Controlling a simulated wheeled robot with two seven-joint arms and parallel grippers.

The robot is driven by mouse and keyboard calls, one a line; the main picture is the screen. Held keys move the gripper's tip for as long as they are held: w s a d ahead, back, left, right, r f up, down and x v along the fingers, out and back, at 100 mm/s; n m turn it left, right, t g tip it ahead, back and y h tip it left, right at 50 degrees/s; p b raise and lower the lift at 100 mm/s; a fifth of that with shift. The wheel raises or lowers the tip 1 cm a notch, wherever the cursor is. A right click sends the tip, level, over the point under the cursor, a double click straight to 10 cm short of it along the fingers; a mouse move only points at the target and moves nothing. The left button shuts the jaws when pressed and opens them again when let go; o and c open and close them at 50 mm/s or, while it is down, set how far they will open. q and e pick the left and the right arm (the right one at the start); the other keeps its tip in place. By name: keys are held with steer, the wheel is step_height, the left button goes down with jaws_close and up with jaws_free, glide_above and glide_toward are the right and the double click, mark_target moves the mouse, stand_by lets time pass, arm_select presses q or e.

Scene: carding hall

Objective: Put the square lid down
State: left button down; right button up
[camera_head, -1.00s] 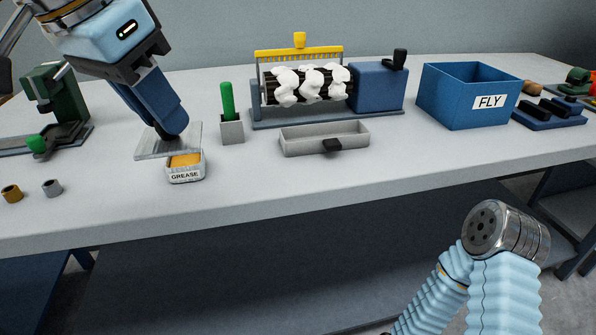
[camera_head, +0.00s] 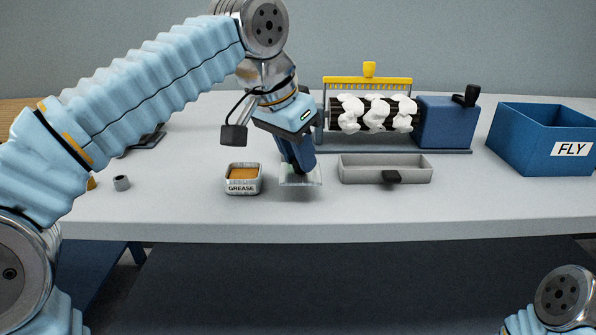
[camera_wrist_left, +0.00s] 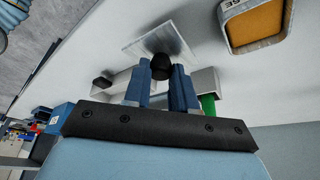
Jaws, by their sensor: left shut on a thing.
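My left gripper (camera_head: 301,168) is shut on the knob and holds the lid low over the table, just right of the grease tin. Whether the lid touches the table, I cannot tell. In the left wrist view the lid (camera_wrist_left: 150,35) shows beyond the blue fingers (camera_wrist_left: 162,75), with the black knob between them. The open grease tin (camera_head: 243,188), filled with orange grease, stands on the table; it also shows in the left wrist view (camera_wrist_left: 262,25). My right gripper is not in view.
A grey tray (camera_head: 360,175) with a black handle is close to the lid's right. Behind it stands the roller machine (camera_head: 445,120) with white fluff. The blue FLY bin (camera_head: 520,145) is at the right. A grey ring (camera_head: 121,183) lies at the left. The table front is clear.

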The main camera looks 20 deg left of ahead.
mark_target(295, 160)
arm_select(q)
steer(key=shift+w+f+b, duration=0.15)
steer(key=shift+f+b, duration=0.25)
steer(key=shift+f, duration=1.25)
steer(key=shift+f, duration=0.2)
steer(key=c, duration=0.9)
jaws_free()
steer(key=shift+r, duration=0.25)
steer(key=p+v, duration=0.3)
steer(key=v, duration=0.9)
